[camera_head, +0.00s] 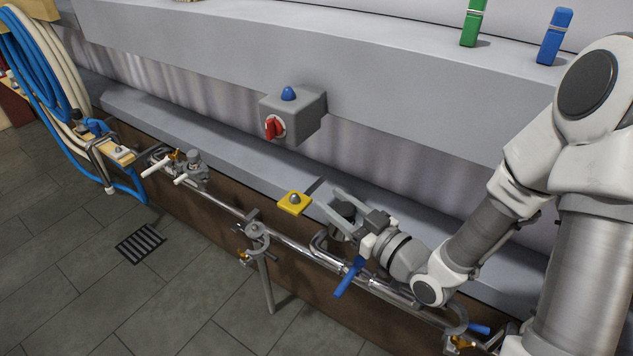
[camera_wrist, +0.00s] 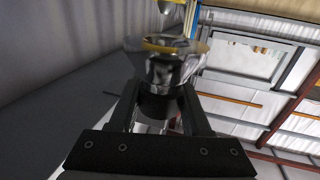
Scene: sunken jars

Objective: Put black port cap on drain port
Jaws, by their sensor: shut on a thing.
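My gripper (camera_head: 328,200) points left over the pipework at the wall ledge, and its fingers are shut on a black port cap (camera_head: 345,208). In the wrist view the black cap (camera_wrist: 160,104) sits between the fingers (camera_wrist: 160,92). A shiny flared metal piece (camera_wrist: 165,68) shows directly beyond it; I cannot tell whether the two touch or are joined. In the head view a bent metal pipe (camera_head: 319,241) lies just below and left of the gripper. I cannot tell for sure which opening is the drain port; the gripper hides part of this area.
A blue-handled valve (camera_head: 348,277) is below the gripper. A grey box with a red knob (camera_head: 292,116) is on the wall. Hoses (camera_head: 40,65) hang far left; the tiled floor is mostly clear.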

